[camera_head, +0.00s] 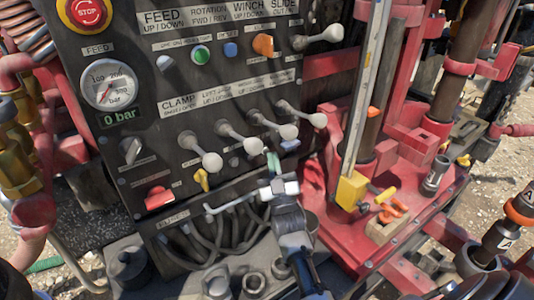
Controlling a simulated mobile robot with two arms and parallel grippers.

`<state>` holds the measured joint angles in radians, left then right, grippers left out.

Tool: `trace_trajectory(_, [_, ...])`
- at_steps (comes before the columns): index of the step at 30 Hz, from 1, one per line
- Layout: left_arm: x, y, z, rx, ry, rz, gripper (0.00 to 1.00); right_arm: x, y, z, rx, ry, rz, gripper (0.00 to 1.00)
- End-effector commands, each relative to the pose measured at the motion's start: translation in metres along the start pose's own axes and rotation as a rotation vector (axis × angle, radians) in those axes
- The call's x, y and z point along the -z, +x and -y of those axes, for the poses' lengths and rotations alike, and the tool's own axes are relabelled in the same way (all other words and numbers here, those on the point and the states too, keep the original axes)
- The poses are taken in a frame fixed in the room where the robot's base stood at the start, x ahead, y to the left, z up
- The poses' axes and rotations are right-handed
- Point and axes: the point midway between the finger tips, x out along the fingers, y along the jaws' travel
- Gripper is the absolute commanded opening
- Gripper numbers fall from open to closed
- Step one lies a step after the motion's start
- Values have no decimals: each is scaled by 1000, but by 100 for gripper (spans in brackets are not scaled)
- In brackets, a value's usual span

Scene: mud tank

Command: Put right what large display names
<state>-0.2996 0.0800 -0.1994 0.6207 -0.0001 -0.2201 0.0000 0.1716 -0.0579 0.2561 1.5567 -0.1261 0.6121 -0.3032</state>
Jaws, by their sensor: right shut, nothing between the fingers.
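A dark control panel (140,130) fills the left and middle of the head view. No separate large display can be made out. A row of grey-knobbed levers (212,162) crosses the lower panel under labels starting with CLAMP. My right gripper (277,183) is shut and empty in front of the panel's lower right edge, below the lever knobs. Whether it touches anything is unclear. My left gripper is not in view.
A red STOP button (88,12) is at the top left. Hoses (215,235) hang below the panel. A red rig deck (345,215) with a yellow block (351,190) lies to the right.

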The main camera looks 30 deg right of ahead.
Motion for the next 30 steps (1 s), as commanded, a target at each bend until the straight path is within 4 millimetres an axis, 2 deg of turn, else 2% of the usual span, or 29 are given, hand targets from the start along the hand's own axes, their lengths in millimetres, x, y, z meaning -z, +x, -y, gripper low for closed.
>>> trace_trajectory(30, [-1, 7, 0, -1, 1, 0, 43, -6, 7, 5, 1, 0, 1, 0])
